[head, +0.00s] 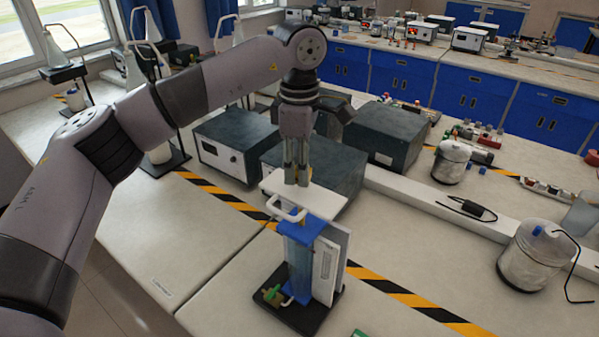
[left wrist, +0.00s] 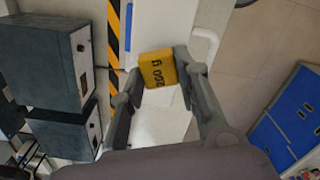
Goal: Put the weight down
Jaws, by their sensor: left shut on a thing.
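The weight is a yellow block marked 250 g (left wrist: 159,68), seen between the fingertips in the left wrist view. My left gripper (left wrist: 160,80) is shut on it, with one finger on each side. In the head view my left gripper (head: 297,178) points straight down over the white top plate (head: 318,200) of a blue apparatus. The fingers mostly hide the weight there. I cannot tell whether the weight touches the plate. The apparatus has a blue column (head: 299,262) and stands upright on a black base (head: 302,312). My right gripper is not in view.
Dark instrument boxes (head: 235,142) stand close behind the apparatus. A black and yellow striped tape (head: 395,292) crosses the bench. A white canister (head: 530,258) and a smaller one (head: 451,162) stand at the right. The bench front left of the apparatus is clear.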

